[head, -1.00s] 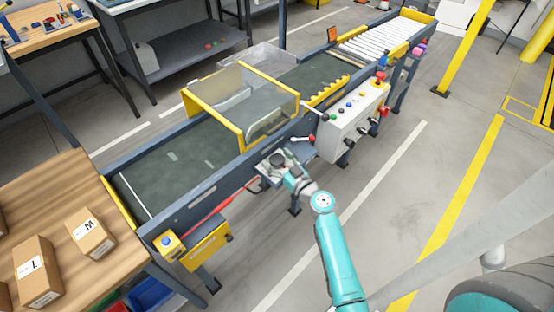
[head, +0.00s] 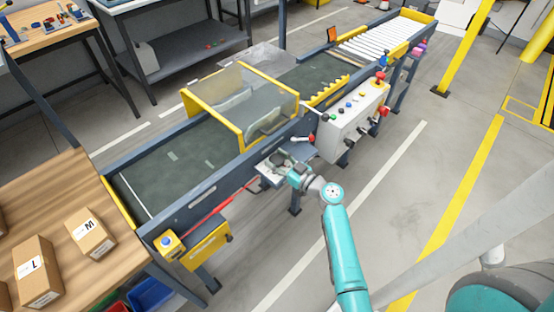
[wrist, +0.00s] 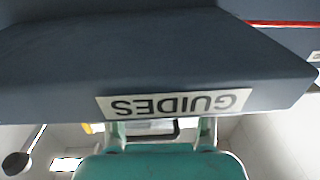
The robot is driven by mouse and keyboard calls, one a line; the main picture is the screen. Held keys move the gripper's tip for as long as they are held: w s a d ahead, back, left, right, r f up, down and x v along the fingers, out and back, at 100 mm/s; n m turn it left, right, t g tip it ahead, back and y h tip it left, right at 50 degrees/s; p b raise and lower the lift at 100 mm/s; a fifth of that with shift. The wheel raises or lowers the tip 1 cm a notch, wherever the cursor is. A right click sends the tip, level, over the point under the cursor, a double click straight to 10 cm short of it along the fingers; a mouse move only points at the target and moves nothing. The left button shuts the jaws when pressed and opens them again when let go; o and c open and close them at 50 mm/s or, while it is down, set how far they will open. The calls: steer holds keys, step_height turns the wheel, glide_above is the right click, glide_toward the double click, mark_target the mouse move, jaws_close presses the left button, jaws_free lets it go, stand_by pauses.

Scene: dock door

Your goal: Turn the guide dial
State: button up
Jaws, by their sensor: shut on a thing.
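The guide dial is mostly hidden by my gripper, so its angle cannot be read. My gripper (head: 279,162) is shut on it at a small pale bracket (head: 266,177) on the conveyor's near side. In the wrist view, the finger parts of my gripper (wrist: 160,131) show just below an upside-down "GUIDES" label (wrist: 173,103) on the dark blue rail (wrist: 130,60). Grey guide plates (head: 265,124) stand over the belt under the clear, yellow-framed cover.
A grey control box (head: 352,122) with buttons and a red-tipped lever (head: 311,138) are close on the right. A yellow box with a blue button (head: 168,243) is at the lower left. A wooden table with cartons (head: 92,233) stands left. Floor in front is open.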

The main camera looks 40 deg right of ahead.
steer(key=shift+n+y, duration=0.5)
steer(key=shift+y, duration=0.3)
steer(key=o, duration=1.2)
steer(key=shift+c, duration=0.2)
steer(key=s+d, duration=0.2)
steer(key=s, duration=1)
steer(key=shift+w, duration=0.1)
